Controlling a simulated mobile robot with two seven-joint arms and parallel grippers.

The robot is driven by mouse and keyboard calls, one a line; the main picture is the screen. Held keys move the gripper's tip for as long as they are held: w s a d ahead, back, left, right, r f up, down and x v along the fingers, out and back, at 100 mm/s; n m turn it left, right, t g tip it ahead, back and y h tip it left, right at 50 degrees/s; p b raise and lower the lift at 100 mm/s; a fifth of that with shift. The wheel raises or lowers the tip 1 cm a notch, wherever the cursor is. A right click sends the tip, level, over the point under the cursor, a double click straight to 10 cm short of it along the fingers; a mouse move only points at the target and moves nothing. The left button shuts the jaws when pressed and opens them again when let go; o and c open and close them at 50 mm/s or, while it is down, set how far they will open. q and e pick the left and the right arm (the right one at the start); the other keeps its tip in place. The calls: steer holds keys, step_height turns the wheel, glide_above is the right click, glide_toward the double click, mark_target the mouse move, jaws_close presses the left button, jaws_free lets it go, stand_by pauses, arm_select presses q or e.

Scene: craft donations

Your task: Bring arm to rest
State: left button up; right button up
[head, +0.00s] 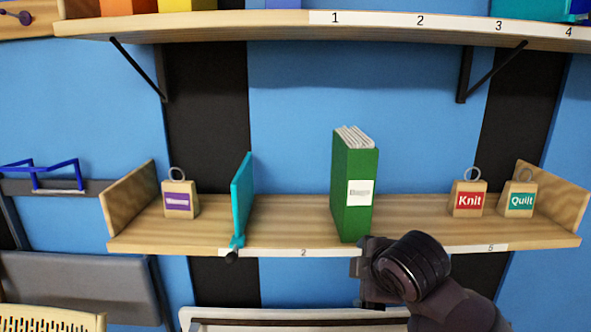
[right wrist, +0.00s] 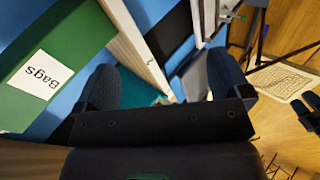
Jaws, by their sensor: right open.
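My right gripper (head: 366,262) is just in front of the lower shelf's front edge, below the green binder-like box (head: 345,210). In the right wrist view the jaws of the right gripper (right wrist: 163,82) are spread apart with nothing held between them. The green box stands upright on the shelf with white sheets showing at its top. In the right wrist view this green box (right wrist: 60,40) carries a white label reading "Bags" and lies left of the jaws. I cannot tell whether a finger touches it.
The lower shelf (head: 290,210) also holds a teal upright divider (head: 241,200), a purple-labelled block (head: 180,198), a "Knit" block (head: 468,198) and a "Quilt" block (head: 518,199). A numbered upper shelf (head: 280,28) hangs above. A white-edged bin (head: 300,318) is below.

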steer(key=s+d+f+m+g+h, duration=0.1)
steer(key=s+d+f+m, duration=0.3)
steer(key=s+f, duration=0.25)
steer(key=s+d+f+m+g, duration=0.1)
steer(key=s+d+f+m, duration=0.3)
steer(key=f, duration=0.4)
steer(key=s+d+f+m+g+h, duration=0.1)
steer(key=s+d+f+m, duration=0.15)
steer(key=s, duration=0.35)
steer(key=s+d+f+m+g, duration=0.1)
steer(key=s+d+f+m, duration=0.1)
steer(key=s+m, duration=0.35)
steer(key=s+d+f+m+g+h, duration=0.1)
steer(key=s+d+f, duration=0.2)
steer(key=s, duration=0.5)
steer(key=w+f+n+t+y, duration=0.1)
steer(key=w+f+t, duration=0.6)
steer(key=f, duration=0.3)
steer(key=shift+w+a+t, duration=0.3)
steer(key=shift+w+t, duration=0.1)
steer(key=shift+w, duration=0.3)
steer(key=shift+c, duration=0.4)
